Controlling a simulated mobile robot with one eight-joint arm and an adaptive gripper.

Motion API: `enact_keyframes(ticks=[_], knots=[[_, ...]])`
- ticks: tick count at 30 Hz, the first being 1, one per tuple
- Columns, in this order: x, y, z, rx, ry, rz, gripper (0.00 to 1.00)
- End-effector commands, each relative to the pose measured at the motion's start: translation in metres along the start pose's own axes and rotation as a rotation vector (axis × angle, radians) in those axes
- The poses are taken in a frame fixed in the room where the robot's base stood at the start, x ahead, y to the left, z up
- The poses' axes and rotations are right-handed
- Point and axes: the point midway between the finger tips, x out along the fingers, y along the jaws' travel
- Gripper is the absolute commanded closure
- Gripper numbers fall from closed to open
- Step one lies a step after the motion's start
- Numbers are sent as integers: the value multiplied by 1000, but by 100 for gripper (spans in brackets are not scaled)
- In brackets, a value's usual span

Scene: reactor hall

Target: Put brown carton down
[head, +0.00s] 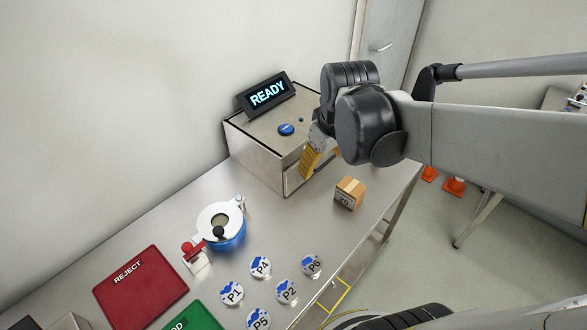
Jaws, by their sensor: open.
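The brown carton (349,193) is a small box with a pale tape strip on top and a printed label on its side. It rests on the metal table (272,218), near the table's right edge. My gripper (308,166) is above and to the left of the carton, close to the metal box unit. Its yellow fingers are open and apart from the carton in the picture. Part of the gripper is hidden behind my arm.
A metal box unit (262,161) with a blue button and a READY display (268,93) stands behind the carton. A blue and white pot (222,230), a red REJECT mat (141,290), a green mat (196,318) and several round labelled discs (287,291) occupy the nearer table.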

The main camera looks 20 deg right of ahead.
Motion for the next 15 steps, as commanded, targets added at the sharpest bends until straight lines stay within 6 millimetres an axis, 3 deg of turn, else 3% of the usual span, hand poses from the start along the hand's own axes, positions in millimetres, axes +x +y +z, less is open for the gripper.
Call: enact_keyframes(ticks=[1,6,10,15], knots=[[-13,-19,5,18,44,4,29],[-43,-66,19,119,191,-4,29],[-53,-88,29,174,270,-24,29],[-58,-99,34,209,312,-41,29]])
